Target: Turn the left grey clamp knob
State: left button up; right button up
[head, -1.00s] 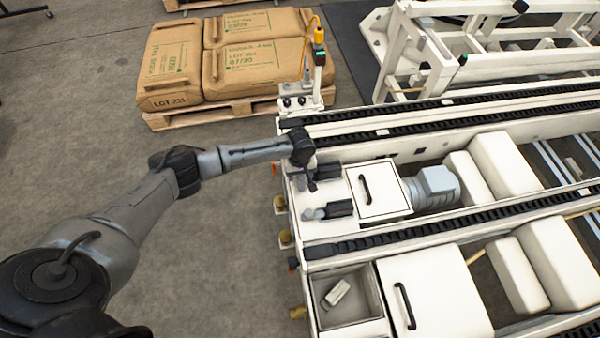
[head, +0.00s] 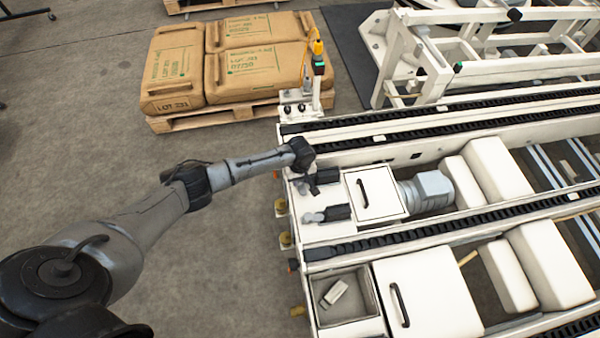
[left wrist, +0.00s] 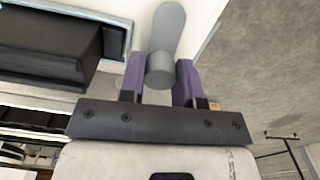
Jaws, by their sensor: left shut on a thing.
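The grey clamp knob (left wrist: 160,70), with a rounded grey lever arm, shows in the left wrist view between the two purple fingers of my left gripper (left wrist: 159,82). The gripper is shut on this knob. In the head view my left gripper (head: 308,184) is at the far one of two black clamp blocks (head: 327,176) on the white machine frame, and my wrist and gripper hide most of the knob there. A second grey knob (head: 313,217) sits free at the nearer black block (head: 338,212). My right gripper is not in view.
A white hatch with a black handle (head: 374,193) lies right of the clamps. Dark chain tracks (head: 400,240) run along the machine. An open bin (head: 372,300) holds a small pale object. Sacks on a pallet (head: 215,114) stand behind. The floor at left is clear.

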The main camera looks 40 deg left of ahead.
pick_arm(q)
jog(key=shift+d+r+n+p, duration=0.15)
jog(key=shift+n+p, duration=0.7)
jog(key=shift+p, duration=1)
jog(key=shift+a+r+n+p, duration=0.1)
jog(key=shift+n+p, duration=0.75)
jog(key=shift+p, duration=0.95)
jog(key=shift+f+n+p, duration=0.1)
jog(key=shift+n+p, duration=0.45)
jog(key=shift+n, duration=0.25)
jog(key=n+p, duration=0.1)
jog(key=n, duration=0.1)
jog(key=shift+n, duration=0.3)
jog(key=n, duration=0.2)
jog(key=shift+f+n, duration=0.1)
jog(key=shift+n, duration=0.3)
jog(key=n, duration=0.4)
jog(key=shift+p, duration=0.4)
jog(key=shift+n, duration=1.1)
jog(key=o, duration=0.9)
